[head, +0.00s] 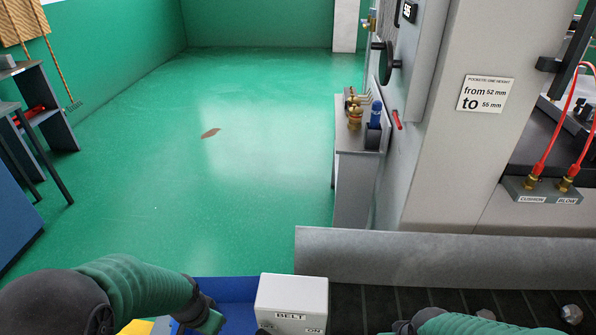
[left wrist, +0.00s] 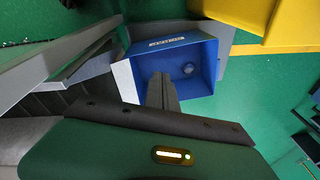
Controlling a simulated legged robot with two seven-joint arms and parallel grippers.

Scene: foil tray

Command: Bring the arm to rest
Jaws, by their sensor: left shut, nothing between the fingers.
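My left arm (head: 130,285) reaches in from the lower left of the head view, its wrist by a blue bin (head: 228,290). In the left wrist view my left gripper (left wrist: 161,80) is shut and empty, its fingers pointing at the open blue bin (left wrist: 207,58). The fingertips overlap the bin in that view; their height over it is unclear. A small round greyish lump (left wrist: 189,68) lies inside the bin. My right arm (head: 455,323) shows at the bottom edge of the head view; its fingers are out of frame.
A white box (head: 291,296) marked BELT and ON stands beside the bin. A yellow object (left wrist: 275,28) is near the bin. Open green floor (head: 180,180) lies beyond.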

